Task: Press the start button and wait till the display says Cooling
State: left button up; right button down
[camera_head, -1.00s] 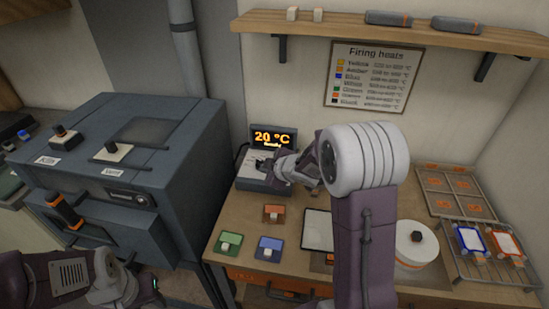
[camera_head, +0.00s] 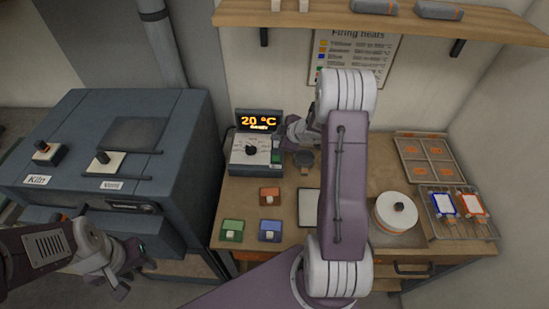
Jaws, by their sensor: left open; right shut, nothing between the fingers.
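The controller box (camera_head: 243,166) stands on the bench against the wall. Its black display (camera_head: 258,122) reads 20 °C in orange, with a smaller line beneath too small to read surely. The front has a dial with a dark knob (camera_head: 250,150) and a green button (camera_head: 277,157) at its right side. My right gripper (camera_head: 284,141) is shut and empty, just right of the box near the button. I cannot tell if it touches. My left gripper (camera_head: 127,279) is open and empty at lower left, in front of the kiln.
The large grey kiln (camera_head: 185,150) stands left of the bench.

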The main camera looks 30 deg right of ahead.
jog(key=f+b, duration=0.1)
jog(key=s+f+b, duration=0.1)
jog(key=b, duration=0.1)
jog(key=shift+d+f, duration=0.2)
jog(key=shift+f, duration=0.2)
jog(key=b, duration=0.5)
send_over(278, 159)
notch_tip(278, 159, down, 5)
jog(key=shift+a+r, duration=0.1)
jog(key=shift+a, duration=0.05)
pick_arm(q)
notch_tip(278, 159, down, 8)
jog(key=shift+s+d, duration=0.15)
jog(key=shift+s, duration=0.25)
pick_arm(e)
jog(key=shift+s+f, duration=0.1)
jog(key=shift+f, duration=0.2)
pick_arm(q)
jog(key=shift+w+f, duration=0.1)
jog(key=shift+f, duration=0.1)
pick_arm(e)
jog(key=shift+f, duration=0.1)
pick_arm(q)
jog(key=shift+f+b, duration=0.15)
jog(key=shift+b, duration=0.15)
pick_arm(e)
jog(key=shift+f, duration=0.3)
